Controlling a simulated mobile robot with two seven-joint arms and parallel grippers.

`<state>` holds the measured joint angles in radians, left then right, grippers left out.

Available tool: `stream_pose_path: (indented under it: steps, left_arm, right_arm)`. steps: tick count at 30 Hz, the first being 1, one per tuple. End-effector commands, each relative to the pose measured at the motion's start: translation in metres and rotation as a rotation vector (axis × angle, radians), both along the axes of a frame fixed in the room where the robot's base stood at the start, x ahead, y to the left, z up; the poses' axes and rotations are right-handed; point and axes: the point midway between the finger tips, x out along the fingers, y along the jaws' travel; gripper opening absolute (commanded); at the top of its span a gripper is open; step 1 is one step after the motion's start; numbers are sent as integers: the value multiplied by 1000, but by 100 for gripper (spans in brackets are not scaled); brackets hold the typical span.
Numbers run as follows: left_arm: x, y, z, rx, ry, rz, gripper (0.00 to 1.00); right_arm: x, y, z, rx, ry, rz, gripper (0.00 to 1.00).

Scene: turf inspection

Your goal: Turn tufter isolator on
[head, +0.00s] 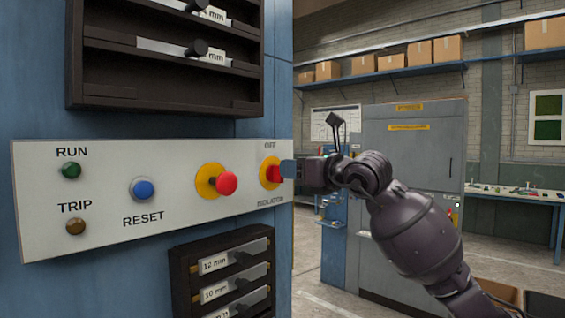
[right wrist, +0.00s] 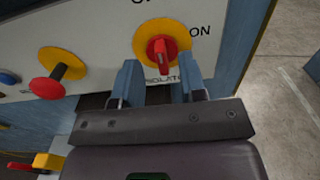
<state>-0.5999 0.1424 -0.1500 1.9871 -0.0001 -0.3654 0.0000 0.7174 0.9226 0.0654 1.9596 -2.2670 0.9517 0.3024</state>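The tufter isolator (head: 271,172) is a red handle on a round yellow plate at the right end of the white control panel (head: 110,235). OFF is printed above it and ISOLATOR below. In the right wrist view the red handle (right wrist: 161,55) stands roughly upright, in line with the OFF side, and ON is printed to its right. My right gripper (head: 286,170) is at the isolator from the right. In the right wrist view its two fingers (right wrist: 158,80) are apart, with the handle just beyond the gap; contact cannot be told. My left gripper is out of view.
Left of the isolator are a red mushroom button (head: 227,183), a blue RESET button (head: 143,189), a green RUN lamp (head: 71,170) and an amber TRIP lamp (head: 75,227). Dark racks sit above (head: 165,95) and below (head: 183,285) the panel. Open floor lies to the right.

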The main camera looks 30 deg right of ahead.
Motion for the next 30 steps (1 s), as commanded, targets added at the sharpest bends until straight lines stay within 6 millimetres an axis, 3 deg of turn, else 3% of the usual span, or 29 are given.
stream_pose_path:
  steps: [9, 20, 28, 30]
  left_arm:
    - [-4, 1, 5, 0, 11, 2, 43]
    - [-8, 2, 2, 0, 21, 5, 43]
    - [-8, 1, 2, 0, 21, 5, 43]
    - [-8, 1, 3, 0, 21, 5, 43]
  right_arm:
    - [33, 12, 1, 1, -1, 2, 38]
    - [38, 14, -1, 0, 0, 1, 38]
    - [37, 13, 0, 0, 0, 1, 0]
    - [37, 13, 0, 0, 0, 2, 0]
